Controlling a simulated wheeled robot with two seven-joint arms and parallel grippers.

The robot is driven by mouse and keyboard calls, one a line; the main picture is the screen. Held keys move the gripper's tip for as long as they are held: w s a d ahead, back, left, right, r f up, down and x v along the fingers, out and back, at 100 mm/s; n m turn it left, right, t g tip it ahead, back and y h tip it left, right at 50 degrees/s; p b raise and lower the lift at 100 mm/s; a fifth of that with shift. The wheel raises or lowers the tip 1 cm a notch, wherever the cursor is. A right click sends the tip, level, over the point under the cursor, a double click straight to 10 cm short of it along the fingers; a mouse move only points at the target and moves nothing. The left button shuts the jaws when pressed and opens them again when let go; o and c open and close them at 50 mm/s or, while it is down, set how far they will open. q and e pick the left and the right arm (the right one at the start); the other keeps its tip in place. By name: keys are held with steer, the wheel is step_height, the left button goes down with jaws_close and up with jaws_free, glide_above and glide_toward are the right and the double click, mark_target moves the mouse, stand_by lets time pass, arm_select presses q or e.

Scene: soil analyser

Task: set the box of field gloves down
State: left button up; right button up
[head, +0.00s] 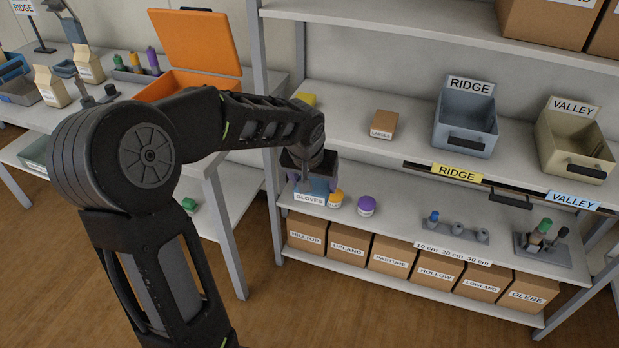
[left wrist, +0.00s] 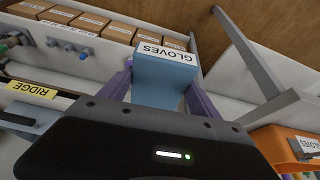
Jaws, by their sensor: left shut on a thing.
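The box of field gloves (head: 318,187) is light blue with a white GLOVES label. It is at the left end of the middle shelf (head: 400,217). My left gripper (head: 311,176) comes down from above and is shut on it. In the left wrist view the box (left wrist: 165,80) sits upright in the picture between the two purple fingers of my left gripper (left wrist: 160,88). I cannot tell whether its underside touches the shelf. My right gripper is not in view.
A yellow-lidded jar (head: 335,198) and a purple-lidded jar (head: 366,206) stand close to the right of the box. A shelf post (head: 271,190) is close on its left. Labelled cartons (head: 394,257) line the shelf below. An open orange case (head: 190,80) is on the left table.

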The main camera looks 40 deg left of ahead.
arm_select(q)
steer(key=w+d+f+m, duration=0.1)
steer(key=d+m, duration=0.1)
steer(key=d, duration=0.7)
steer(key=w+d+f+m+h, duration=0.1)
steer(key=d+f+m, duration=0.1)
steer(key=d, duration=0.7)
steer(key=shift+w+d+f+h, duration=0.25)
steer(key=shift+w+f+h, duration=0.05)
